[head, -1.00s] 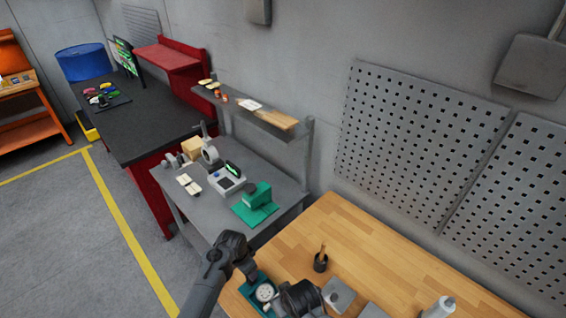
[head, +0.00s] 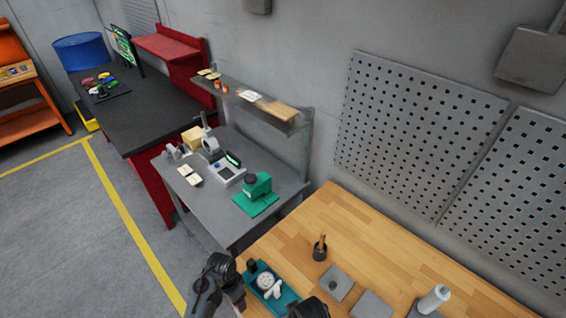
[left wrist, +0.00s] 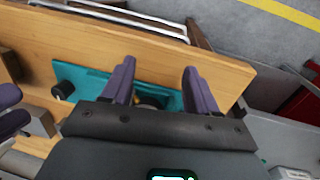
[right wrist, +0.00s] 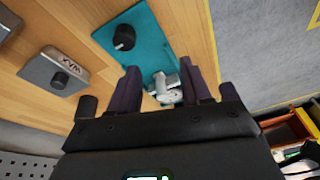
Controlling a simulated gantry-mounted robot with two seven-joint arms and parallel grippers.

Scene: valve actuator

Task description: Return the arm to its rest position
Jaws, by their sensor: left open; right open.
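The teal plate (head: 287,298) lies on the wooden bench and carries the white valve part (head: 270,287) and a black knob. In the right wrist view, the white part (right wrist: 165,86) appears between the fingers of my open right gripper (right wrist: 162,88); contact is not visible. The black knob (right wrist: 124,37) stands beyond them. In the left wrist view, my left gripper (left wrist: 157,84) is open, with the teal plate (left wrist: 97,82) beyond its fingers. My right gripper's purple fingers show at that view's left edge. In the head view, my arms reach the bottom edge and the fingertips are hidden.
A black holder with a wooden-handled tool (head: 320,250), grey blocks (head: 336,283) and a white bottle (head: 434,299) stand right of the plate.

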